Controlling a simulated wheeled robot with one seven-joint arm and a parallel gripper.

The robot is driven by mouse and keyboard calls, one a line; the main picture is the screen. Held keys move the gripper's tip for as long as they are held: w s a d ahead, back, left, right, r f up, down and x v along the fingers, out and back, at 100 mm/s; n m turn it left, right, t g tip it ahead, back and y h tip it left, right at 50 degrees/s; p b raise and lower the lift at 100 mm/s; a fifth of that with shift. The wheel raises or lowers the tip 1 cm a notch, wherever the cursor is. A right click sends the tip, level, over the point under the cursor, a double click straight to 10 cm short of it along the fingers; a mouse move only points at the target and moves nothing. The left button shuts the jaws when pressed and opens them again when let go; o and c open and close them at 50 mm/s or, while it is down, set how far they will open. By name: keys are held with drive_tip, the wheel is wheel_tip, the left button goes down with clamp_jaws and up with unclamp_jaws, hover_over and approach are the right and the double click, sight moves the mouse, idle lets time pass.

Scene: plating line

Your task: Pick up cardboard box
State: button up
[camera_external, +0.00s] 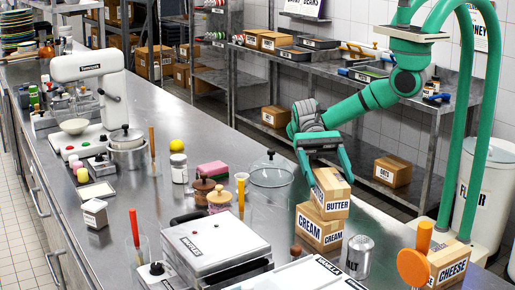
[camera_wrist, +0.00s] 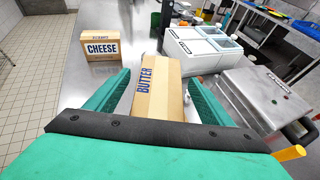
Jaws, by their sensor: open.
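A cardboard box labelled BUTTER (camera_external: 331,205) sits on top of another box labelled CREAM (camera_external: 319,233) near the counter's right edge. My gripper (camera_external: 327,179) is open above and around the butter box, with one finger on each side. In the wrist view, the butter box (camera_wrist: 160,98) lies between the two green fingers of my gripper (camera_wrist: 158,80), with a gap visible at the right finger. I cannot tell whether the left finger touches it. The cream box is hidden in the wrist view.
A CHEESE box (camera_external: 450,264) stands at the front right; it shows in the wrist view (camera_wrist: 101,47). A salt shaker (camera_external: 357,256), waffle iron (camera_external: 215,246) and glass pot (camera_external: 271,176) stand close by. An OATS box (camera_external: 393,171) is on the rack behind.

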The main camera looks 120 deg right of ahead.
drive_tip(key=shift+x, duration=0.8)
drive_tip(key=shift+d, duration=0.1)
drive_tip(key=shift+c, duration=0.6)
